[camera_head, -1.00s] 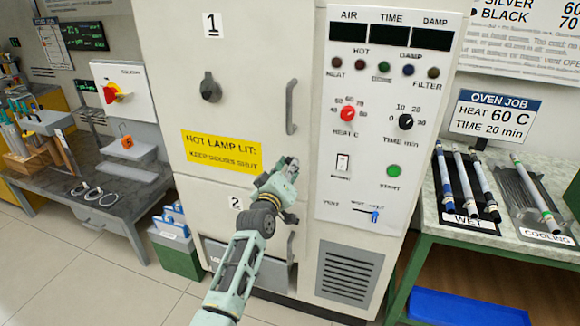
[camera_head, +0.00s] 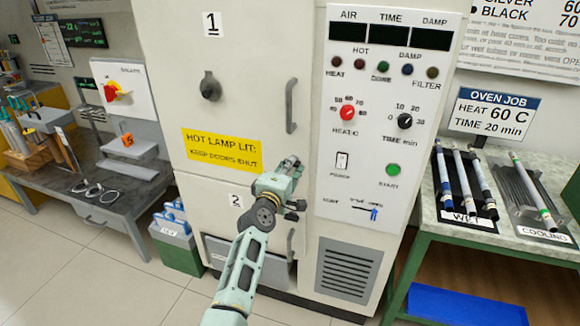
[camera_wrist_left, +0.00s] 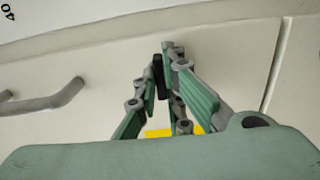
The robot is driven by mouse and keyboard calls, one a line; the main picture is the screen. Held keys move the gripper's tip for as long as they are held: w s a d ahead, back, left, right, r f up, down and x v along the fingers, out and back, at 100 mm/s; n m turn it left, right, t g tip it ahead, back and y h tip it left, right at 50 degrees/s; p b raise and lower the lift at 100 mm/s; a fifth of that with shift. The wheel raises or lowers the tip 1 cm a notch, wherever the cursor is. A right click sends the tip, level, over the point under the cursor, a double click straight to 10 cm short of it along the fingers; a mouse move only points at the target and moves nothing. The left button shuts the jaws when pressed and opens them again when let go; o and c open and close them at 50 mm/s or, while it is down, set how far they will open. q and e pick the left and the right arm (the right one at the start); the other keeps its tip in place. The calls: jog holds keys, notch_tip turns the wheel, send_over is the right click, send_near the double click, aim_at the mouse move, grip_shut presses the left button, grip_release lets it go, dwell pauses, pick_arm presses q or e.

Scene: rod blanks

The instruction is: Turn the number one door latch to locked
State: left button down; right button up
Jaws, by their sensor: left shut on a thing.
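The number one door latch (camera_head: 210,88) is a dark round knob with a short lever that points up, on the upper oven door (camera_head: 245,60) under the "1" label. Nothing touches it. My left gripper (camera_head: 291,168) is below and right of the latch, in front of the lower right part of that door. In the left wrist view its fingers (camera_wrist_left: 162,72) are closed together on a small dark thing (camera_wrist_left: 158,78) that I cannot identify. My right gripper is not in view.
The upper door's grey handle (camera_head: 291,105) is just above my left gripper; it also shows in the wrist view (camera_wrist_left: 42,102). The control panel (camera_head: 380,190) is to the right. A yellow hot-lamp sign (camera_head: 222,150) lies below the latch. A rod table (camera_head: 432,205) stands at right.

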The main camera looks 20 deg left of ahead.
pick_arm(q)
jog(key=shift+n, duration=0.3)
jog(key=c, duration=1.9)
grip_release()
jog(key=shift+o, duration=0.2)
jog(key=s, duration=0.7)
jog(key=shift+s+a, duration=0.15)
jog(key=shift+s, duration=0.1)
